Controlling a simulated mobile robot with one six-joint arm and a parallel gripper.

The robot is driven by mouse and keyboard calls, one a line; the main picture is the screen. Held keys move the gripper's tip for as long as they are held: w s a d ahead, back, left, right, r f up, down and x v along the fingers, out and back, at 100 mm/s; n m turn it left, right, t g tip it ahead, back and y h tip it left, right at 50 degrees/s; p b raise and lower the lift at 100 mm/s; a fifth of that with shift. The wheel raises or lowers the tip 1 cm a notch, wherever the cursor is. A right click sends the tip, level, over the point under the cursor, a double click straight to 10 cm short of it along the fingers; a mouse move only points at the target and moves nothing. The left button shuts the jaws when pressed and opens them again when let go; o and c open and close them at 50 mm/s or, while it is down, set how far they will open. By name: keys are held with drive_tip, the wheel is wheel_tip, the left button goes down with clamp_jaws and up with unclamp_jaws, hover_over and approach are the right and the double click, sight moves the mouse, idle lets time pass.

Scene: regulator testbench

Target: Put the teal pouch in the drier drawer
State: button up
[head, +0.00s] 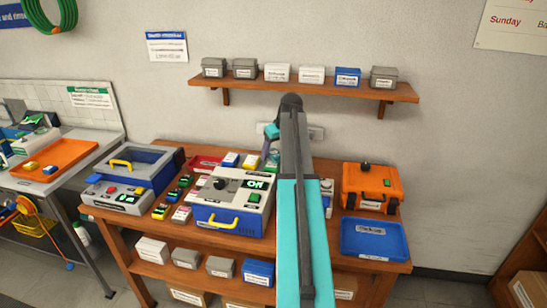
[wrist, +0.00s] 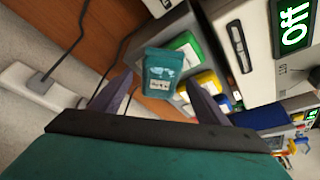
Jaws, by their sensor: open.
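The teal pouch (wrist: 162,70) has a pale printed label and shows in the wrist view between the two spread fingers of my gripper (wrist: 158,82). The gripper is open; I cannot tell whether either finger touches the pouch. In the head view my gripper (head: 268,147) is small, near the back of the bench behind the central machine. I cannot read which unit is the drier. My arm hides part of the bench.
A machine (wrist: 262,60) with a green "Off" display is at the wrist view's right. Green and yellow packets (wrist: 187,50) lie beside the pouch. A power strip (wrist: 35,90) is at left. The wooden bench (head: 333,254) also holds an orange case (head: 371,187) and a blue tray (head: 374,240).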

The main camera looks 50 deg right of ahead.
sight(273, 151)
idle(0.4)
drive_tip(key=c, duration=1.7)
drive_tip(key=shift+r, duration=0.15)
drive_tip(key=shift+w+d+r+b, duration=0.1)
drive_tip(key=shift+r+b, duration=0.5)
drive_tip(key=shift+r, duration=1.05)
drive_tip(key=shift+s+a+r, duration=0.15)
drive_tip(key=shift+s+a, duration=0.05)
drive_tip(key=s+a+r+b, duration=0.1)
drive_tip(key=s+a+b, duration=0.2)
drive_tip(key=s+a, duration=0.7)
drive_tip(key=shift+s+r, duration=0.25)
drive_tip(key=shift+s, duration=0.65)
drive_tip(key=shift+a, duration=0.1)
